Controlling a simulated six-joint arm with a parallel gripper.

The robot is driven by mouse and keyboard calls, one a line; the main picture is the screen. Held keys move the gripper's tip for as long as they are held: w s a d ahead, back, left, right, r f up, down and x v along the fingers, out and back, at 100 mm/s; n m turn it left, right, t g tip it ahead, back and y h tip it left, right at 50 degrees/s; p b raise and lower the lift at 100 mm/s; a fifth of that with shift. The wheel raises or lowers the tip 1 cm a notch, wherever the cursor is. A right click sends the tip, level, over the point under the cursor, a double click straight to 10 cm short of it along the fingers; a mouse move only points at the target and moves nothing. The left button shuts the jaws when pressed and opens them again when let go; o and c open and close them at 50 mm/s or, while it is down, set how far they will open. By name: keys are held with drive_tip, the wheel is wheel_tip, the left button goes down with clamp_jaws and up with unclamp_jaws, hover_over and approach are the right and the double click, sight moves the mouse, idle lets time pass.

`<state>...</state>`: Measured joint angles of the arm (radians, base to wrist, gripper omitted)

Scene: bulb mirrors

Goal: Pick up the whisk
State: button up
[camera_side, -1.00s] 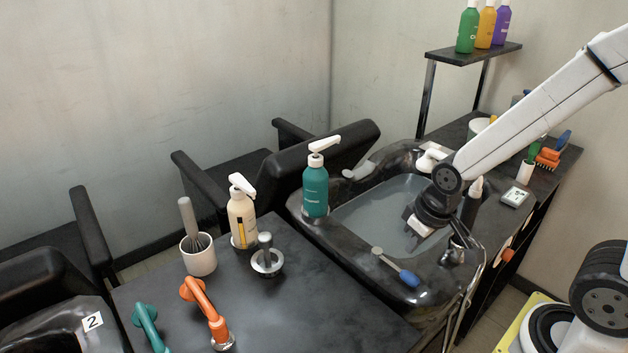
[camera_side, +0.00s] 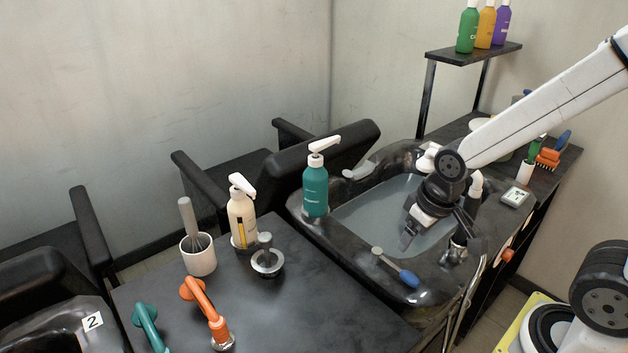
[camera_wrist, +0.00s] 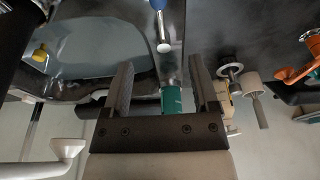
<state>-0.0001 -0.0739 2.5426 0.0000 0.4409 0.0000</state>
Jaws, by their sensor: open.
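The whisk (camera_side: 190,222) has a grey handle and stands tilted in a white cup (camera_side: 199,258) on the dark counter at the left. Its wire end is partly hidden inside the cup. In the wrist view the whisk (camera_wrist: 260,112) and cup (camera_wrist: 251,82) show small at the right. My gripper (camera_side: 406,238) is over the basin, far to the right of the whisk. In the wrist view my gripper (camera_wrist: 163,80) is open and nothing is held between its fingers.
A teal pump bottle (camera_side: 315,188) and a cream pump bottle (camera_side: 242,217) stand between my gripper and the whisk. A metal fixture (camera_side: 267,257) is beside the cup. Orange (camera_side: 207,308) and teal (camera_side: 148,325) handles are in front. A blue-handled tool (camera_side: 402,270) lies on the basin's rim.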

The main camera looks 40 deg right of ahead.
drive_tip(key=w+v, duration=0.1)
drive_tip(key=v, duration=0.5)
drive_tip(key=n+t+y, duration=0.5)
drive_tip(key=t, duration=0.5)
hover_over(190, 211)
drive_tip(key=s+d, duration=0.2)
drive_tip(key=s, duration=0.4)
drive_tip(key=f, duration=0.4)
drive_tip(key=shift+w+d+f, duration=0.1)
drive_tip(key=shift+w+d, duration=0.05)
drive_tip(key=shift+w, duration=0.1)
drive_tip(key=shift+w, duration=0.1)
drive_tip(key=shift+w+f, duration=0.15)
drive_tip(key=shift+x, duration=1.05)
